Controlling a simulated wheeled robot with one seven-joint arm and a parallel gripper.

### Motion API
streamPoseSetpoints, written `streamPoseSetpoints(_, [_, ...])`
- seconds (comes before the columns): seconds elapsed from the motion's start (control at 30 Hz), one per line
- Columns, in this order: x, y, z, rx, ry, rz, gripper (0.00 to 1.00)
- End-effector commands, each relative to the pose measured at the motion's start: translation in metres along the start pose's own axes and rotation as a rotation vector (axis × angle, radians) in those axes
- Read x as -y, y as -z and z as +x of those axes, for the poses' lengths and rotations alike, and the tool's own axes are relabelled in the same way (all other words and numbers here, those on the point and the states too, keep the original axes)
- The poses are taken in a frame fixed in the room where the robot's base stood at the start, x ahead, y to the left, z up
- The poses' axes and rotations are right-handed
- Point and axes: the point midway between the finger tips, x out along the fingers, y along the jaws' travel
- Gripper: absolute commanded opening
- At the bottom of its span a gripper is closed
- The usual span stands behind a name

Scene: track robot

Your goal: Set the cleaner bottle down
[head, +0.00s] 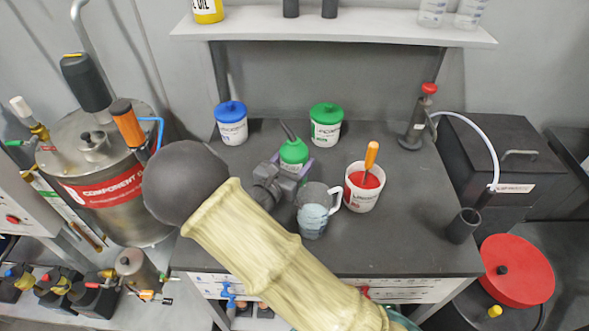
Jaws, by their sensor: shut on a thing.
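The cleaner bottle, which I take to be the green-topped one with a dark slanted spout (294,152), is over the middle of the dark workbench (400,240). My gripper (288,171), dark grey with a purple part beside the bottle, is shut around it from the front left. The bottle looks about upright. Its lower part is hidden by the gripper, so I cannot tell whether it touches the bench. My beige arm link and dark round joint cover the front left of the bench.
A blue-lidded tub (231,125) and a green-lidded tub (326,126) stand behind. A grey mug (313,215) and a white tub of red stuff with an orange-handled tool (362,190) are close on the right. A red-topped dispenser (413,130) stands back right. The right front is mostly clear.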

Motion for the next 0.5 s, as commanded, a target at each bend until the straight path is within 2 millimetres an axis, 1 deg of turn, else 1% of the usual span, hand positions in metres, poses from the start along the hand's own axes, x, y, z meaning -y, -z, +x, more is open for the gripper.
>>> streamPoseSetpoints(0.13, [0.001, 0.021, 0.000, 0.000, 0.001, -0.006, 0.25])
streamPoseSetpoints(0.23, [0.000, 0.032, 0.000, 0.000, 0.000, -0.003, 0.25])
streamPoseSetpoints(0.5, [0.000, 0.033, 0.000, 0.001, 0.000, 0.000, 0.25])
